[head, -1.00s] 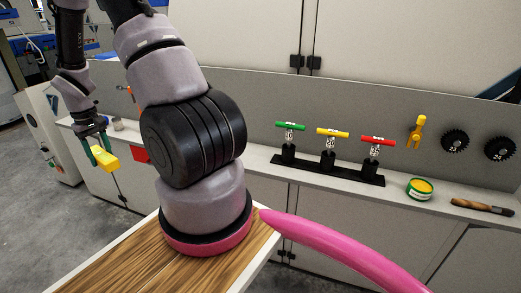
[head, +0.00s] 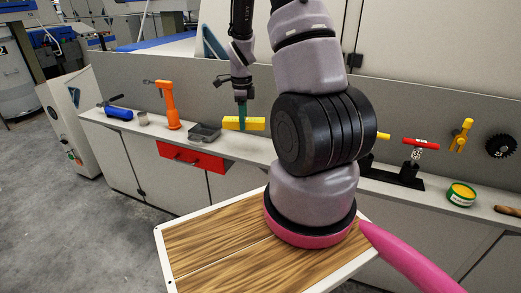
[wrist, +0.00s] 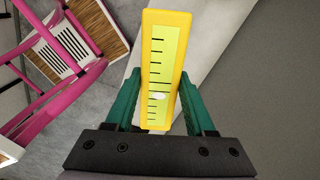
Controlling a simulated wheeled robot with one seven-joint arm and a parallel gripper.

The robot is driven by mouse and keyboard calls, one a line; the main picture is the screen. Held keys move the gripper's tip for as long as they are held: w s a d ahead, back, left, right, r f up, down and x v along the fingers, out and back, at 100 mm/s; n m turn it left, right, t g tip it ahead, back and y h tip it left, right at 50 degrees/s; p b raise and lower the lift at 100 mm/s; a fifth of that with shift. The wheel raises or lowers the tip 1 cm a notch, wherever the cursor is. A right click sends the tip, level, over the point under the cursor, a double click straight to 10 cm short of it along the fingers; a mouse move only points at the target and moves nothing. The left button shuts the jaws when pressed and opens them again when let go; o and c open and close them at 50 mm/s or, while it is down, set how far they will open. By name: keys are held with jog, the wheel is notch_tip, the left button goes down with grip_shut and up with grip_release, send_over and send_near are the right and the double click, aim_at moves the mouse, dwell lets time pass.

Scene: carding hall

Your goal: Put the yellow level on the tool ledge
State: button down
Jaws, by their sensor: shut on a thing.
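The yellow level (head: 251,124) is held in my gripper (head: 242,124), lying roughly level across the picture in the head view. In the wrist view the level (wrist: 160,70), with its black graduation marks, sits between the two green fingers of my gripper (wrist: 160,105), which are shut on it. The tool ledge (head: 262,146) is the long pale shelf along the grey back panel. The level appears over or just in front of the ledge, right of a grey tray; I cannot tell whether it touches.
On the ledge stand an orange drill (head: 168,105), a grey tray (head: 204,132), a metal cup (head: 143,119) and a blue tool (head: 118,112). A red drawer (head: 190,157) juts out below. A rack with coloured-handle tools (head: 410,173) and a green-yellow tin (head: 460,194) are at right.

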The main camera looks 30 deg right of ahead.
aim_at(247, 150)
jog(key=m, duration=0.3)
jog(key=shift+s+d+r, duration=0.15)
jog(key=shift+s+d, duration=0.05)
jog(key=shift+d, duration=0.15)
jog(key=shift+f+m, duration=0.2)
jog(key=shift+m, duration=0.1)
notch_tip(247, 150, down, 10)
jog(key=shift+r, duration=0.25)
jog(key=shift+f, duration=0.15)
jog(key=shift+c, duration=1.3)
grip_release()
